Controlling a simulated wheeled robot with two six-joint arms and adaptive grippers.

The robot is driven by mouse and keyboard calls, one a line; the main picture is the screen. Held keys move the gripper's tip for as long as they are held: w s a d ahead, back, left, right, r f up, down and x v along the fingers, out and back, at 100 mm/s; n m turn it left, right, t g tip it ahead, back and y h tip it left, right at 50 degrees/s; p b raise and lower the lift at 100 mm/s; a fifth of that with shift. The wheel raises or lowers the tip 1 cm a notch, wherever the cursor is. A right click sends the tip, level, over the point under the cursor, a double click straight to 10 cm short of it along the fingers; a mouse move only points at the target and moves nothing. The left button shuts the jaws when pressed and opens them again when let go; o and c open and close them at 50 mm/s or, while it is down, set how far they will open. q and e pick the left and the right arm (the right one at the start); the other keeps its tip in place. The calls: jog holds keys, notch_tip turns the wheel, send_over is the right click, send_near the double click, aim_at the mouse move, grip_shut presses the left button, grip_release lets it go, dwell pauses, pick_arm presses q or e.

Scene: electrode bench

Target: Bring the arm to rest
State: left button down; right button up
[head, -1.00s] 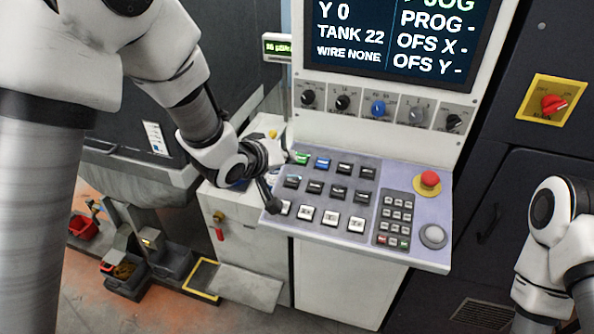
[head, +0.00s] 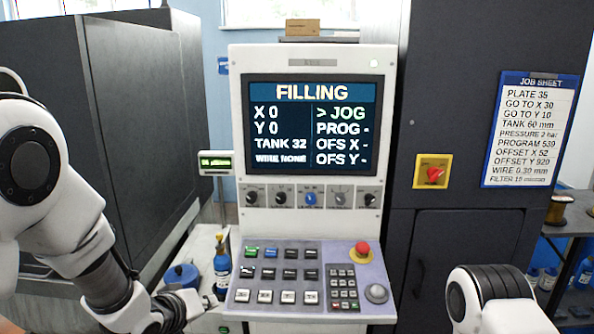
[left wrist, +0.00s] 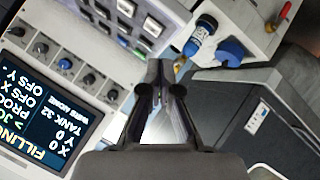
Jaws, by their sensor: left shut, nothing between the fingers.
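My left arm comes in from the left of the head view. Its gripper (head: 208,301) is at the lower left edge of the button panel (head: 345,252), beside the lower row of white keys. In the left wrist view the two fingers (left wrist: 160,70) are together with nothing between them. I cannot tell whether the gripper touches the panel edge. Part of my right arm (head: 490,295) shows at the lower right, and its gripper is out of view.
The screen (head: 312,125) reads FILLING, TANK 32, JOG. A red stop button (head: 362,248) sits on the panel. A blue bottle (head: 222,264) and a blue pot (head: 182,276) stand left of the panel. A job sheet (head: 528,130) hangs on the right cabinet.

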pick_arm(q)
jog(key=s+a+f+n+g+b, duration=0.1)
jog(key=s+f+g, duration=0.1)
jog(key=s+f, duration=0.5)
jog(key=s+a+f+g+y+b, duration=0.1)
jog(key=s+f+g+b, duration=0.15)
jog(key=f, duration=0.95)
jog(key=s+f+n+g+b, duration=0.1)
jog(key=s+f+g, duration=0.1)
jog(key=s+f, duration=0.5)
jog(key=s+a+f+m+g+y, duration=0.1)
jog(key=s+a+f+m+g, duration=0.1)
jog(key=s+f, duration=0.3)
jog(key=s+a+f+m+g+y+b, duration=0.1)
jog(key=s+a+f+m+g, duration=0.1)
jog(key=s, duration=0.9)
notch_tip(320, 180, down, 4)
jog(key=shift+s+a+r+m, duration=0.2)
jog(key=shift+a+m, duration=0.25)
jog(key=shift+m, duration=0.75)
